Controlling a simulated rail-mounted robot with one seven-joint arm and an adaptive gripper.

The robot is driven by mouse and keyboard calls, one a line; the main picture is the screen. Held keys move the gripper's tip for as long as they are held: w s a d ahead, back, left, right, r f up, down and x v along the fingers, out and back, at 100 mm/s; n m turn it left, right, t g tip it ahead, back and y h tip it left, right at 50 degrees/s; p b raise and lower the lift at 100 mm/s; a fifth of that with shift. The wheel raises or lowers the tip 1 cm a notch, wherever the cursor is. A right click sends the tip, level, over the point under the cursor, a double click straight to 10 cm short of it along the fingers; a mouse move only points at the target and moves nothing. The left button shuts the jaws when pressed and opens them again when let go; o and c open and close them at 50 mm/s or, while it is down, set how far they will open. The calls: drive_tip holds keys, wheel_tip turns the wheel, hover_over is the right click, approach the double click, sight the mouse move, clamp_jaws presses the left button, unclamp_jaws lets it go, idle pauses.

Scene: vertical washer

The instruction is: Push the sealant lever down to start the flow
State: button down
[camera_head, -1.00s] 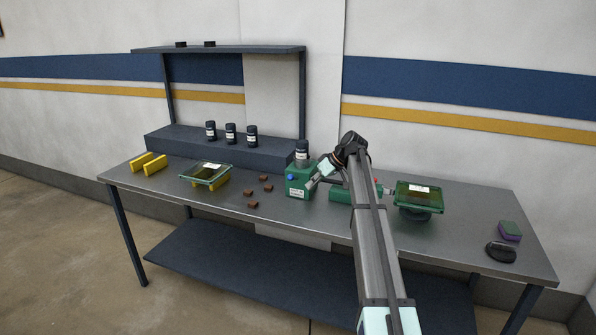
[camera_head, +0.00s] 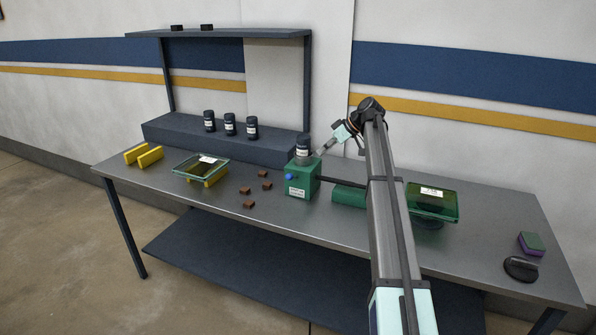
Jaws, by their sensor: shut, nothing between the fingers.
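The green dispenser box (camera_head: 302,180) stands on the bench with a dark labelled bottle (camera_head: 303,150) upright on top. A blue knob (camera_head: 288,177) sticks out at its front left. A thin dark bar (camera_head: 340,182) runs from its right side towards a green block (camera_head: 348,195). I cannot tell which of these parts is the sealant lever. My gripper (camera_head: 321,152) is shut and empty, just right of the bottle and above the box. Its tips are small, and I cannot tell whether they touch anything.
A green-framed glass panel (camera_head: 432,201) rests on a dark round stand at right; another panel (camera_head: 201,168) lies on yellow supports at left. Small brown blocks (camera_head: 249,204) lie left of the dispenser. A raised shelf (camera_head: 218,143) holds several dark bottles behind.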

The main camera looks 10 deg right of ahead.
drive_tip(key=p, duration=0.6)
approach(292, 176)
drive_tip(key=x, duration=0.5)
drive_tip(key=shift+w+a+r, duration=0.15)
drive_tip(key=shift+a, duration=0.05)
drive_tip(key=shift+x, duration=1)
drive_tip(key=shift+d, duration=0.1)
drive_tip(key=shift+s+f+t+b, duration=0.2)
drive_tip(key=shift+f+t+b, duration=0.15)
drive_tip(key=shift+b, duration=0.5)
